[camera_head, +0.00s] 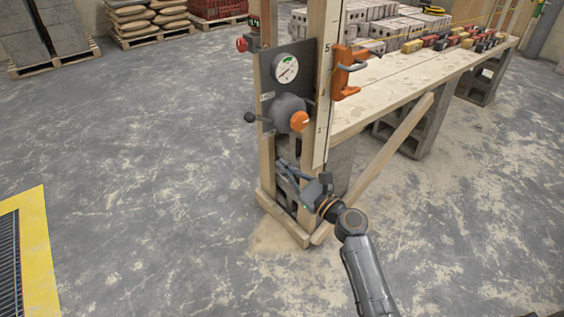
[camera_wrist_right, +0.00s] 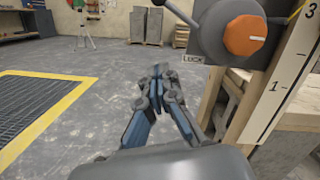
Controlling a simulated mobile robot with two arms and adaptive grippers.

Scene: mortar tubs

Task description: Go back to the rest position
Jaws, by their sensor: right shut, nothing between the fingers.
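My right gripper (camera_head: 286,172) is below the grey panel on the wooden post, near the post's lower part. It is shut and holds nothing. In the right wrist view the gripper (camera_wrist_right: 158,80) has its fingers together, to the left of the post and below the lever. The panel (camera_head: 268,92) carries a round gauge (camera_head: 286,68) and a grey valve body with an orange knob (camera_head: 299,121). The orange knob also shows in the right wrist view (camera_wrist_right: 245,36), with a grey lever and a "LOCK" label. My left gripper is not in view.
A wooden bench (camera_head: 385,88) on concrete blocks runs to the back right, with bricks on it. A diagonal wooden brace (camera_head: 385,150) stands close to my right arm. A yellow-edged floor grate (camera_head: 38,250) lies at left. The floor (camera_head: 150,150) between is clear.

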